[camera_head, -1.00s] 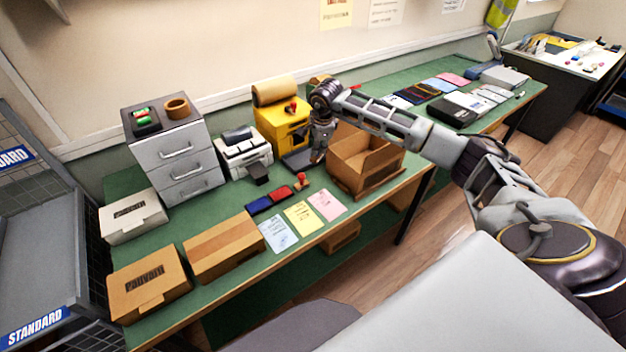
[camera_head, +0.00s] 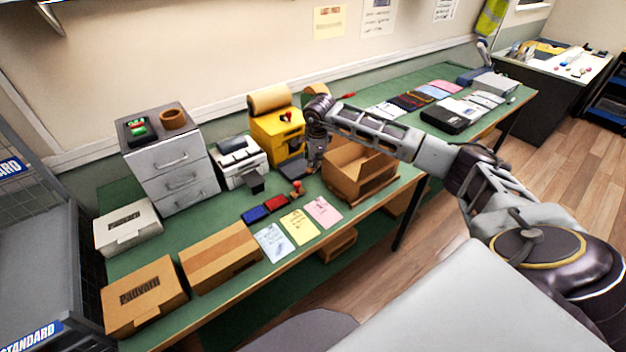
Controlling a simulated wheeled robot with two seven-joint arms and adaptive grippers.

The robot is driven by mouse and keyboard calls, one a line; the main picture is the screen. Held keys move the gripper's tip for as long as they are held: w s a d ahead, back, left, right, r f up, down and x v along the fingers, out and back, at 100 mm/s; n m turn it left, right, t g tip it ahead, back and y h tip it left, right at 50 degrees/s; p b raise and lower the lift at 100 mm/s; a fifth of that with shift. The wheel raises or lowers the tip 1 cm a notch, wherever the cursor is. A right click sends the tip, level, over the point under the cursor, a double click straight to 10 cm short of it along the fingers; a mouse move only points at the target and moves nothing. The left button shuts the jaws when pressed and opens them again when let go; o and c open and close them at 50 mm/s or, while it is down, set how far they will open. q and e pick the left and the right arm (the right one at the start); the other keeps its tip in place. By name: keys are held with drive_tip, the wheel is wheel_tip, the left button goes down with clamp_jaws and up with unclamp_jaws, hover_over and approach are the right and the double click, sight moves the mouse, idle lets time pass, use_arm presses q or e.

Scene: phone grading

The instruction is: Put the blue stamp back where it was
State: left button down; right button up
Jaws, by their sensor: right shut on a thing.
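My right gripper (camera_head: 312,168) is low over the green workbench (camera_head: 215,220), between the yellow machine and the open cardboard box. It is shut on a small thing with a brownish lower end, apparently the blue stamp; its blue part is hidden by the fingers. A red-knobbed stamp (camera_head: 296,187) stands upright on the bench, just in front and left of the gripper. A blue ink pad (camera_head: 255,215) and a red ink pad (camera_head: 277,203) lie left of that stamp. I cannot tell whether the held thing touches the bench. My left gripper is not in view.
The open cardboard box (camera_head: 350,180) stands close right of the gripper. The yellow machine (camera_head: 280,130) and a printer (camera_head: 240,160) stand behind and left. Blue, yellow and pink sheets (camera_head: 323,212) lie along the front edge. Closed boxes (camera_head: 220,255) fill the left front.

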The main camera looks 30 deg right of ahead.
sight(313, 167)
drive_tip(key=shift+f+p, duration=0.4)
drive_tip(key=shift+f, duration=2)
drive_tip(key=shift+f+p, duration=0.4)
drive_tip(key=shift+f, duration=1.5)
drive_tip(key=shift+f, duration=0.15)
drive_tip(key=o, duration=0.8)
drive_tip(key=shift+r, duration=0.25)
drive_tip(key=b+v, duration=0.2)
drive_tip(key=v, duration=1)
